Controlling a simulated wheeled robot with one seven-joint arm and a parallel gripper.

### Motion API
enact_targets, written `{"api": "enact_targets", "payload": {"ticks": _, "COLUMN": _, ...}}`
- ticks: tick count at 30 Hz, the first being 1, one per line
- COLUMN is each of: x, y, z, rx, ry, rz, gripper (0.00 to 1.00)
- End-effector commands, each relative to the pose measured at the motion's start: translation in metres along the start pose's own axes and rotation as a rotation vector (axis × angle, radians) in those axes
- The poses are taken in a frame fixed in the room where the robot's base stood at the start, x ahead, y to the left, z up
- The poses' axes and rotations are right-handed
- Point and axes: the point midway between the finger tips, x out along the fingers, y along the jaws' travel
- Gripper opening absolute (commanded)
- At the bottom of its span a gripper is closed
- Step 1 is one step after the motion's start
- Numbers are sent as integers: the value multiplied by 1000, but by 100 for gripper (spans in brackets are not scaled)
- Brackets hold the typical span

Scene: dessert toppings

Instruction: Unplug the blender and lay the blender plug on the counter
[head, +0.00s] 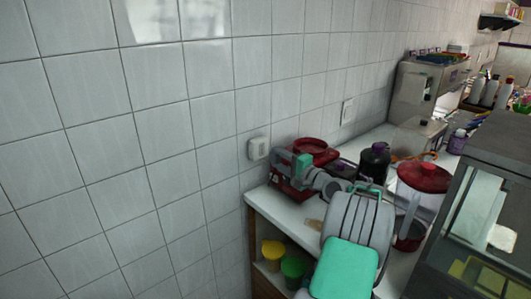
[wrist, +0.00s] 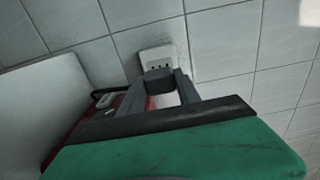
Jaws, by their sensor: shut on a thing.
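My gripper (wrist: 160,88) is shut on a small dark block, the blender plug (wrist: 158,80), in the wrist view. The white wall outlet (wrist: 157,58) is just behind it, with several dark holes showing above the plug. I cannot tell whether the plug still touches the outlet. In the head view the outlet (head: 258,148) is on the tiled wall left of my gripper (head: 278,158); the plug cannot be made out there. A dark red appliance (head: 312,146), perhaps the blender, stands behind my gripper, partly hidden. The white counter (head: 262,205) lies below.
A dark jar (head: 374,160) and a pot with a red lid (head: 424,177) stand to the right on the counter. A glass-sided case (head: 490,210) is at the far right. Yellow (head: 272,250) and green (head: 293,268) containers sit on the shelf below. The counter's left end is close.

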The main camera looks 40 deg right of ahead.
Motion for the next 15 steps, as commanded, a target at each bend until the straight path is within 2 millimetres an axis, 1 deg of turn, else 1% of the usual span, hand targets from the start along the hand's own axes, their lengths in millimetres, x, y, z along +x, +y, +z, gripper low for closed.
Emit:
{"api": "enact_targets", "payload": {"ticks": 6, "x": -6, "y": 0, "z": 0, "rx": 1, "ry": 0, "rz": 0, "gripper": 0}}
{"api": "enact_targets", "payload": {"ticks": 15, "x": -6, "y": -1, "z": 0, "rx": 0, "ry": 0, "rz": 3, "gripper": 0}}
